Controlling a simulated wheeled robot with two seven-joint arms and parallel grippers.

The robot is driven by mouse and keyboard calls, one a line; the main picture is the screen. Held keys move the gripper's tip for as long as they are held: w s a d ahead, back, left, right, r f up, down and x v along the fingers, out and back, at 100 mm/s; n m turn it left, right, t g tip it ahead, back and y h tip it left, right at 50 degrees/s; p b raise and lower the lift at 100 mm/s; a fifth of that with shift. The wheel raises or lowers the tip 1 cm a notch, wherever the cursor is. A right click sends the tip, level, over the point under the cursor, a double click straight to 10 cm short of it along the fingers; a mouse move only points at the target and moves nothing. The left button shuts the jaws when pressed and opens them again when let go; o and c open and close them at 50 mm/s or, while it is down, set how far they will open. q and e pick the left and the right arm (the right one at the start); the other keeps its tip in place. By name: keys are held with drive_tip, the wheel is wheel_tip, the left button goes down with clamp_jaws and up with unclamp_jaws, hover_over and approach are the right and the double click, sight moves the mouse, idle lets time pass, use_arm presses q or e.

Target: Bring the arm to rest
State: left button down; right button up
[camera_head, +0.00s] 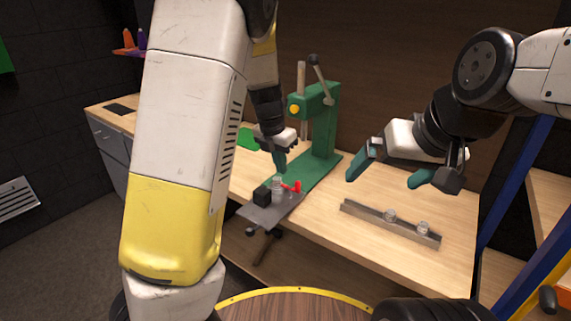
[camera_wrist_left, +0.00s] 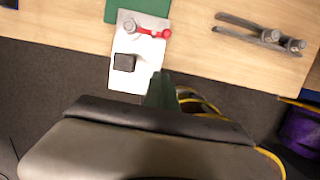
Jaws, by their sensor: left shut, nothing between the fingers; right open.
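My left gripper (camera_head: 279,163) is shut and empty. It hangs fingers down above the grey metal plate (camera_head: 262,214) in front of the green press. A small clear part (camera_head: 277,184) stands on that plate beside a red clamp (camera_head: 292,187) and a black block (camera_head: 262,196). In the left wrist view the green finger (camera_wrist_left: 160,92) shows near the plate (camera_wrist_left: 143,78), apart from the black block (camera_wrist_left: 124,62). Part of the left hand is hidden in that view. My right gripper (camera_head: 390,175) is open and empty above the table, behind the metal rail.
The green press (camera_head: 324,125) stands just right of the left gripper. A metal rail (camera_head: 365,216) with two clear parts (camera_head: 390,215) lies on the wooden table (camera_head: 330,235). Table surface between plate and rail is clear. A blue post (camera_head: 515,185) stands at the right.

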use_arm(q)
drive_tip(key=s+a+r+m+t, duration=0.1)
drive_tip(key=s+r+m, duration=0.3)
drive_tip(key=s+m, duration=0.4)
drive_tip(key=s+a+r+m+t, duration=0.1)
drive_tip(key=s+a+r+m, duration=0.3)
drive_tip(key=s+m, duration=0.4)
drive_tip(key=s+a+r+m+t, duration=0.1)
drive_tip(key=s+r+m, duration=0.5)
drive_tip(key=m, duration=0.8)
drive_tip(key=shift+s+a+t+h, duration=0.4)
drive_tip(key=shift+s+a, duration=0.5)
drive_tip(key=shift+s, duration=0.35)
